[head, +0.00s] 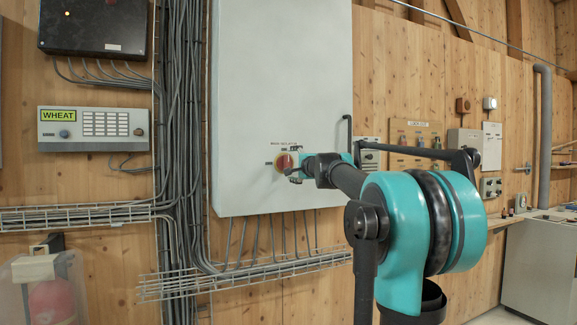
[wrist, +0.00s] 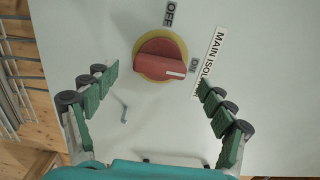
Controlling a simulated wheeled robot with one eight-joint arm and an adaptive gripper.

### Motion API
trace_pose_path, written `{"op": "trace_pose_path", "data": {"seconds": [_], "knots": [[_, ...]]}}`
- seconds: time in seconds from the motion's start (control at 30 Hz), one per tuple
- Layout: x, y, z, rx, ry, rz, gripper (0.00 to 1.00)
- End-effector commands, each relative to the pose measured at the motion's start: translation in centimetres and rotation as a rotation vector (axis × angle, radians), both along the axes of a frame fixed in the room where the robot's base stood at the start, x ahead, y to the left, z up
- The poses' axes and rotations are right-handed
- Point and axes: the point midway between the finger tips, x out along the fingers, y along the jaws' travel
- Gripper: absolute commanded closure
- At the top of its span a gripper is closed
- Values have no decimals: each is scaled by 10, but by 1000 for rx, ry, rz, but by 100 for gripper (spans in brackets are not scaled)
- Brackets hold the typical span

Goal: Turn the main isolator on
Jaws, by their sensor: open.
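The main isolator is a red rotary handle on a yellow disc (wrist: 160,55), fixed to a large grey cabinet door. It also shows in the head view (head: 283,162), partly covered by my gripper. In the wrist view an OFF label (wrist: 170,14) lies above the dial and an ON label (wrist: 194,66) to its right. The handle's white mark points right, toward ON. A MAIN ISOLATOR plate (wrist: 213,57) lies beyond ON. My gripper (wrist: 158,78) is open, its green-padded fingers apart on either side of the handle, with visible gaps and no clear contact.
The grey cabinet (head: 282,80) has a dark door handle (head: 347,137) at its right edge. Cable bundles (head: 183,130) and a wire tray (head: 245,277) run beside and below it. A WHEAT panel (head: 94,129) hangs left; several small control boxes hang right.

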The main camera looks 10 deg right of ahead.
Motion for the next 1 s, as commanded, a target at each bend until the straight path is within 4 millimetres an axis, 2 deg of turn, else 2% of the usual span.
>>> {"op": "trace_pose_path", "data": {"seconds": [0.03,0.2,0.4,0.6,0.87,0.97,1.0], "knots": [[-11,-4,0,0,0,-2,17],[-41,-11,0,0,0,-2,17],[-64,-17,0,0,0,-1,17],[-71,-18,0,0,0,0,17],[-71,-18,-1,-1,1,1,17],[-74,-12,-11,-29,6,18,17],[-77,-6,-21,-56,11,35,17]]}}
